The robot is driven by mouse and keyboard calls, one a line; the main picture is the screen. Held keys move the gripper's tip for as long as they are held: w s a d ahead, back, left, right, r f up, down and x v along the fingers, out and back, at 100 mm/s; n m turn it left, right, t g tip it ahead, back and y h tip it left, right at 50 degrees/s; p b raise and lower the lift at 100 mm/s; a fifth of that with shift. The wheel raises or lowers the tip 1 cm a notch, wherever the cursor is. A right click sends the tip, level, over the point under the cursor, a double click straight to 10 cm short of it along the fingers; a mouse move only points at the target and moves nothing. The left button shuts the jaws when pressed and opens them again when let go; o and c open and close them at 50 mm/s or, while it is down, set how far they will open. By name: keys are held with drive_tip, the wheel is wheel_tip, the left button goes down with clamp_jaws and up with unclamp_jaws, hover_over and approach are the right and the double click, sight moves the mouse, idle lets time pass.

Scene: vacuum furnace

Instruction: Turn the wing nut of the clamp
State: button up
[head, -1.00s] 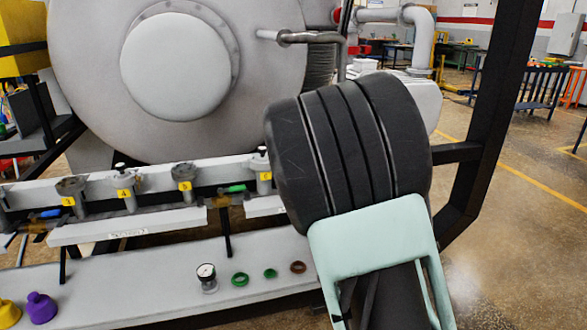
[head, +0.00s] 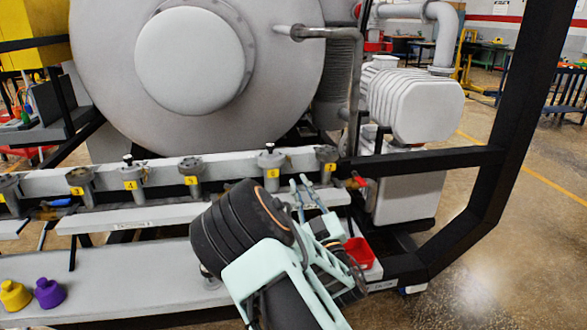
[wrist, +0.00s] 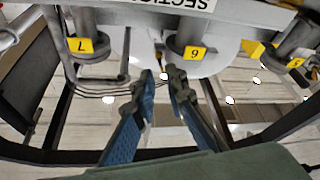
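My gripper (head: 302,183) reaches up toward the grey manifold rail, near the ports labelled 6 (head: 272,173) and 7 (head: 329,166). In the wrist view its two fingers (wrist: 164,80) stand apart with nothing visible between them. The fingertips point at the gap between the port with label 7 (wrist: 80,45) and the port with label 6 (wrist: 195,52). A small dark part (wrist: 159,48) shows beyond the fingertips; I cannot tell whether it belongs to the clamp. I cannot make out the wing nut clearly. A red-ended part (head: 358,182) sticks out right of port 7.
A white shelf (head: 130,268) runs below the rail, with yellow (head: 14,295) and purple (head: 48,292) pieces at left. A red bin (head: 360,252) sits at its right end. A black frame post (head: 500,130) stands at right. The large round furnace body (head: 110,90) is behind.

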sight(291, 165)
drive_tip(key=x, duration=0.6)
drive_tip(key=shift+w+a, duration=0.15)
drive_tip(key=shift+w, duration=0.2)
clamp_jaws()
